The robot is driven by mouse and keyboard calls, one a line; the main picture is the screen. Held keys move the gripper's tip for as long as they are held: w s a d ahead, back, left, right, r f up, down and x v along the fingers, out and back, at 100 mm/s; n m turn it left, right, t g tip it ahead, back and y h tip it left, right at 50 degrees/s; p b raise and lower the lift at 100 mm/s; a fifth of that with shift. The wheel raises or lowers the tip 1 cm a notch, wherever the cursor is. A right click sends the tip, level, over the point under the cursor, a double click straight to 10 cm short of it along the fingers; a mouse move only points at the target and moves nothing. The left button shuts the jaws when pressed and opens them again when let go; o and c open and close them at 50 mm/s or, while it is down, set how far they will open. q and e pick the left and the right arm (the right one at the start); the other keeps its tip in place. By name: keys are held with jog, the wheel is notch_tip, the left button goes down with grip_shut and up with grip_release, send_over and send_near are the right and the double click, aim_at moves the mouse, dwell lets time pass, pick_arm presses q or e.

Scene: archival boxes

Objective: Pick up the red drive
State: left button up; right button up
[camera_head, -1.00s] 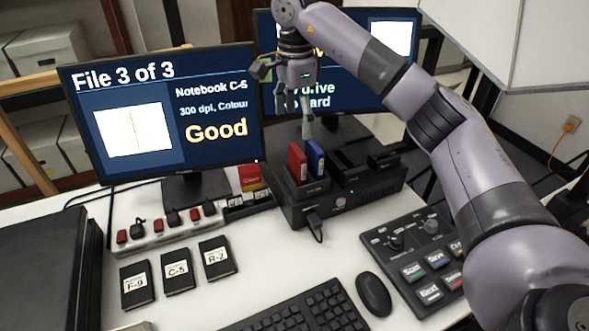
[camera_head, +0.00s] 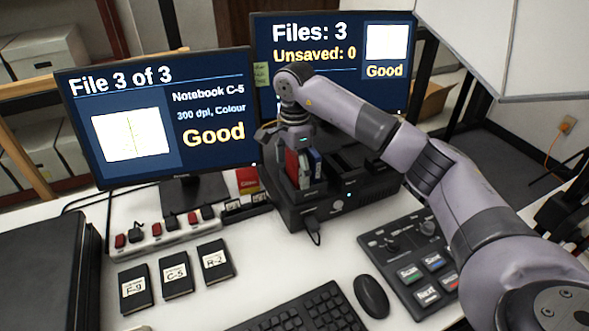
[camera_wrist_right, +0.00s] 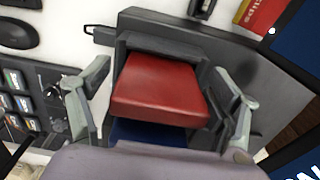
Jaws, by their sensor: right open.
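The red drive (camera_head: 292,168) stands upright in a slot of the black dock (camera_head: 325,205), beside the blue drive (camera_head: 314,165). My right gripper (camera_head: 300,152) is above the dock at the drives, pointing down. In the right wrist view the red drive (camera_wrist_right: 160,90) lies between the two spread fingers of the right gripper (camera_wrist_right: 160,112), with a gap on each side. The blue drive (camera_wrist_right: 150,132) shows just below it, partly hidden. The right gripper is open and holds nothing. My left gripper is not in view.
Two monitors (camera_head: 160,120) stand behind the desk items. A power strip (camera_head: 165,235) with red switches lies left of the dock.

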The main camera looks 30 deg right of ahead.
jog(key=c, duration=1.4)
